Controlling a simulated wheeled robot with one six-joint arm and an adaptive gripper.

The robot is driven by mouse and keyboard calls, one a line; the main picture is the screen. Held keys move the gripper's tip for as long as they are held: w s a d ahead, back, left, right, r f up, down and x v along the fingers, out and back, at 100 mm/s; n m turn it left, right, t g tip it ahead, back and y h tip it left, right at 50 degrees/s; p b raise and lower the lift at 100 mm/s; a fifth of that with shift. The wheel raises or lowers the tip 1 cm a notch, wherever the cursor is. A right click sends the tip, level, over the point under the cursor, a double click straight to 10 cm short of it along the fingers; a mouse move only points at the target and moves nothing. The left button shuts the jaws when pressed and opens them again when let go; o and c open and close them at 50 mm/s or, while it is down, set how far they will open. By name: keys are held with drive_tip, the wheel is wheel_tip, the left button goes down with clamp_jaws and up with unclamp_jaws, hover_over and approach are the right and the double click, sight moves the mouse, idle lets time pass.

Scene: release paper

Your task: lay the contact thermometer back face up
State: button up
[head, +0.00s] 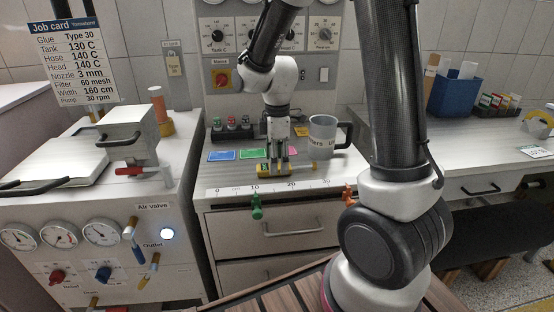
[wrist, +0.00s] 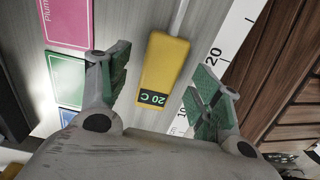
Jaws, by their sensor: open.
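The contact thermometer (wrist: 165,60) is a yellow block with a thin pale probe. It lies on the grey worktop, and its dark display reading 20 C faces the wrist camera. In the head view the thermometer (head: 264,172) lies just behind the ruler strip, partly hidden by my fingers. My gripper (head: 278,163) points down over it. In the wrist view my gripper (wrist: 158,72) is open, one green-padded finger on each side of the yellow body, with visible gaps. I cannot tell how high the fingertips are above the worktop.
The ruler strip (head: 240,188) runs along the worktop's front edge. Blue (head: 221,156), green (head: 253,153) and pink cards lie behind the thermometer. A grey mug (head: 322,134) stands to the right, and a row of small coloured-topped items (head: 232,126) stands behind.

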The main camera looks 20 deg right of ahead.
wheel_tip(320, 180, up, 12)
drive_tip(key=s+d+r+m+t, duration=0.2)
drive_tip(key=s+d+m, duration=0.2)
drive_tip(key=s+m, duration=0.3)
drive_tip(key=s+d+r+m+t, duration=0.2)
drive_tip(key=s+m, duration=0.5)
drive_tip(key=s, duration=0.5)
drive_tip(key=shift+s+d+r+m+t, duration=0.35)
drive_tip(key=shift+d+r, duration=0.35)
drive_tip(key=shift+d, duration=0.3)
